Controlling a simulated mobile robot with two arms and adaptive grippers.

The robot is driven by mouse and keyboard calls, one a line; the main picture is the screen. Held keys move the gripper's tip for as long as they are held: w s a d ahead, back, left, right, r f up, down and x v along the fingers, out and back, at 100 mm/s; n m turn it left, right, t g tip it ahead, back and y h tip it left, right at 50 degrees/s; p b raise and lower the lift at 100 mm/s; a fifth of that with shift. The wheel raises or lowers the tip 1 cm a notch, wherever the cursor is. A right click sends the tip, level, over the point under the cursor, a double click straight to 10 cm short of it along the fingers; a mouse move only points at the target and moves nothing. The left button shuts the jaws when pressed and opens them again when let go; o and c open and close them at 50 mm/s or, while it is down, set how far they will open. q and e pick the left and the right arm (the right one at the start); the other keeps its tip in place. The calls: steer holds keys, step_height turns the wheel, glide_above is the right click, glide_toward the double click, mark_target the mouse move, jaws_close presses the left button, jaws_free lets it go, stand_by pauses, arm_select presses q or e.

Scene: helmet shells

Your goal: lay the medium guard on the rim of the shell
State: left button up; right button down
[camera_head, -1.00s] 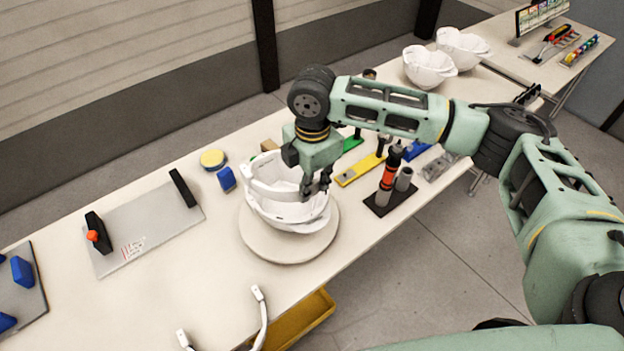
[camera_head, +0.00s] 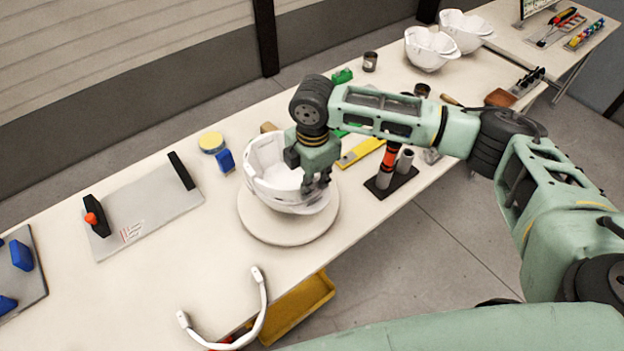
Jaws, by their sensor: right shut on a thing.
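The white helmet shell (camera_head: 262,155) sits open side up on a round pale stand (camera_head: 272,233) on the table. My right gripper (camera_head: 317,188) is at the shell's right rim, pointing down. It is shut on a white band, which I take for the medium guard (camera_head: 272,189). The band runs along the shell's near side, close against the rim. White on white, I cannot tell whether it rests on the rim all along. The fingers hide part of the rim. My left gripper is not in view.
Another white curved guard (camera_head: 262,312) lies at the table's near edge, above a yellow bin (camera_head: 300,308). A grey plate with black handles (camera_head: 145,222) lies left. Right stand a black holder with cylinders (camera_head: 390,182) and a yellow bar (camera_head: 360,152). Two white shells (camera_head: 430,48) stand behind.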

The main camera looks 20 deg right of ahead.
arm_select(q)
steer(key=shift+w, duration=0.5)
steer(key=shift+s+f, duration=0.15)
arm_select(e)
steer(key=shift+f, duration=0.55)
steer(key=c, duration=1.8)
jaws_free()
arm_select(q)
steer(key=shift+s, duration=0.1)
arm_select(e)
step_height(320, 180, up, 12)
steer(key=shift+s, duration=0.1)
